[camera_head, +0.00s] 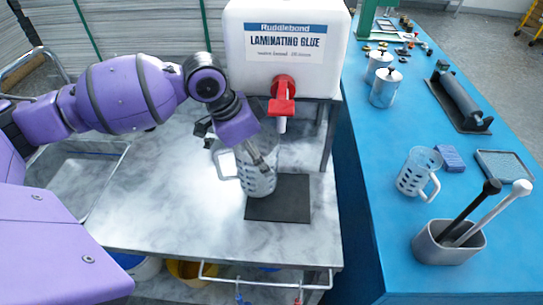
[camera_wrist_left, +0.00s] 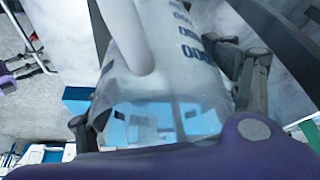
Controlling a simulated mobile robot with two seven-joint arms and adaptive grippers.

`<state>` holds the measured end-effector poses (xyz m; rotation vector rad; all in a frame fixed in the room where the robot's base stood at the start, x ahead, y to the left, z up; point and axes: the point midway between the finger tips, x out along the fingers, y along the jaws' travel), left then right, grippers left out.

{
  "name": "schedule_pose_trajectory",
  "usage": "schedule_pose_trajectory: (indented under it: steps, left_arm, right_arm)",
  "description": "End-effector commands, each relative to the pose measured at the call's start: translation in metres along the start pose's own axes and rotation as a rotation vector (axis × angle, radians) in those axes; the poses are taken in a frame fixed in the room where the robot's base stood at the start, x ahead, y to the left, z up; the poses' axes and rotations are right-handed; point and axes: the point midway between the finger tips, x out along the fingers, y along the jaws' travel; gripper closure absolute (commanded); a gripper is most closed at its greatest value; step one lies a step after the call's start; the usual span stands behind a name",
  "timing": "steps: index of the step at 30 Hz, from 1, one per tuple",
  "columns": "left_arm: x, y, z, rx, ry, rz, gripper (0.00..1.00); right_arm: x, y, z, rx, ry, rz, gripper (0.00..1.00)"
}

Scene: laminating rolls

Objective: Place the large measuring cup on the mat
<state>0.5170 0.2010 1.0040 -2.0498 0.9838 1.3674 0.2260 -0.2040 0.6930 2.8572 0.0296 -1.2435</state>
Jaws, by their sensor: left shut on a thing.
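The large measuring cup (camera_head: 258,181) is clear with dark markings and a handle on its left. My left gripper (camera_head: 247,148) is shut on it near the rim, below the dispenser's red tap. The dark mat (camera_head: 289,203) lies on the marble-topped table; the cup overlaps its left part in the head view. I cannot tell whether the cup's base touches the mat. In the left wrist view the cup (camera_wrist_left: 165,50), with its pale handle, fills the middle between the gripper's fingers (camera_wrist_left: 168,108). My right gripper is not in view.
A white glue dispenser (camera_head: 287,60) with a red tap (camera_head: 283,90) stands behind the mat. On the blue bench (camera_head: 385,220) are a smaller measuring cup (camera_head: 418,172), metal canisters (camera_head: 386,88), a holder with two rods (camera_head: 448,244) and a roller (camera_head: 458,100). The table's front right is clear.

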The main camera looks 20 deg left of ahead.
Motion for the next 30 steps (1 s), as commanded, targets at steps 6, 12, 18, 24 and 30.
schedule_pose_trajectory:
  steps: [6, 12, 18, 24, 30]
  left_arm:
    - [0.025, 0.002, -0.016, 0.002, 0.001, 0.004, 0.5]
    - [0.032, 0.0, -0.019, 0.002, 0.001, -0.001, 0.5]
    - [0.033, 0.001, -0.018, 0.002, 0.001, 0.0, 0.5]
    - [0.034, 0.001, -0.018, 0.002, 0.0, 0.0, 0.02]
    - [0.034, 0.001, -0.018, 0.002, 0.0, 0.0, 0.02]
  right_arm:
    - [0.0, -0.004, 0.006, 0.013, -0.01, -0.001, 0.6]
    - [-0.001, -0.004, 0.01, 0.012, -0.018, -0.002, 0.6]
    - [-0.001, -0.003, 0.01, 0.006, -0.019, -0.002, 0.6]
    - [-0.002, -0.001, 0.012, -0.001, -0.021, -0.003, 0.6]
    - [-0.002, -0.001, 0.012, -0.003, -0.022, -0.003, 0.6]
